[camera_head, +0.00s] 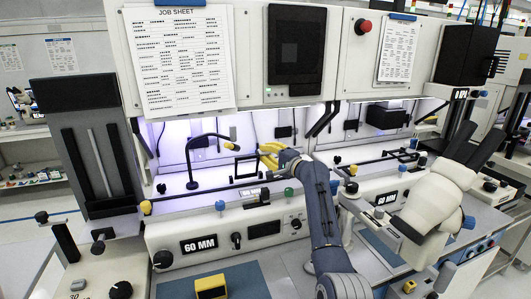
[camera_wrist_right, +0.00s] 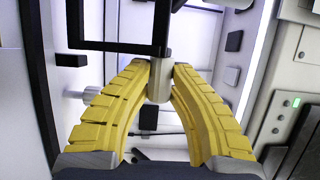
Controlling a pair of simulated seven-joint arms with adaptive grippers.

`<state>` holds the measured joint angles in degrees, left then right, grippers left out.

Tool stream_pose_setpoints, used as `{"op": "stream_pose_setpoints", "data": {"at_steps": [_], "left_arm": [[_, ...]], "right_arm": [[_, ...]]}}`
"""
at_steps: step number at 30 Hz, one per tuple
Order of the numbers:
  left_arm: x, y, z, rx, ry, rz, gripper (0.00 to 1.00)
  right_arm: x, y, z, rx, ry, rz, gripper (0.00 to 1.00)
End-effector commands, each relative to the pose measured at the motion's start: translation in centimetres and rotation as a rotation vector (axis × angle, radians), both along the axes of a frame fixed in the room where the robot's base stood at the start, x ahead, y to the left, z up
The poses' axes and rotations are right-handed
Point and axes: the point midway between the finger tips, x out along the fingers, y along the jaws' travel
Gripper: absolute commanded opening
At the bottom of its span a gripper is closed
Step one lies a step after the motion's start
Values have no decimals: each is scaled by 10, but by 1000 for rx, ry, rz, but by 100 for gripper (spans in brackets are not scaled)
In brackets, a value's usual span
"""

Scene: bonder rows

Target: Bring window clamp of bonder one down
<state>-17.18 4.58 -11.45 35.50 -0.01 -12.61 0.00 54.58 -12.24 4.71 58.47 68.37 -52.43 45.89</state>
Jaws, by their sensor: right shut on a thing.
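The window clamp is a black square frame (camera_head: 236,168) in the lit bay of the bonder with the job sheet; it stands upright above the bay floor. It also shows at the top of the right wrist view (camera_wrist_right: 115,47). My right gripper (camera_head: 268,154) reaches in from the lower right, with its yellow fingers just right of the frame. In the right wrist view the fingers (camera_wrist_right: 160,82) are shut on a grey cylindrical grip (camera_wrist_right: 159,78) beside the frame. My left gripper is not in view.
A black gooseneck lamp (camera_head: 190,165) stands left of the clamp in the bay. A black rail with coloured knobs (camera_head: 220,206) runs along the front of the bay. A white microscope head (camera_head: 440,200) stands at the right. A yellow block (camera_head: 210,287) is at the front.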

Motion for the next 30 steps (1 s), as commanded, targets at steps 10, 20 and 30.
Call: {"op": "stream_pose_setpoints", "data": {"at_steps": [10,20,30], "left_arm": [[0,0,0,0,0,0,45],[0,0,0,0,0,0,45],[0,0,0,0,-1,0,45]], "right_arm": [[-23,-8,-10,-3,2,2,0],[-40,-14,-22,-5,5,3,0],[-47,-17,-30,-5,7,1,0]]}}
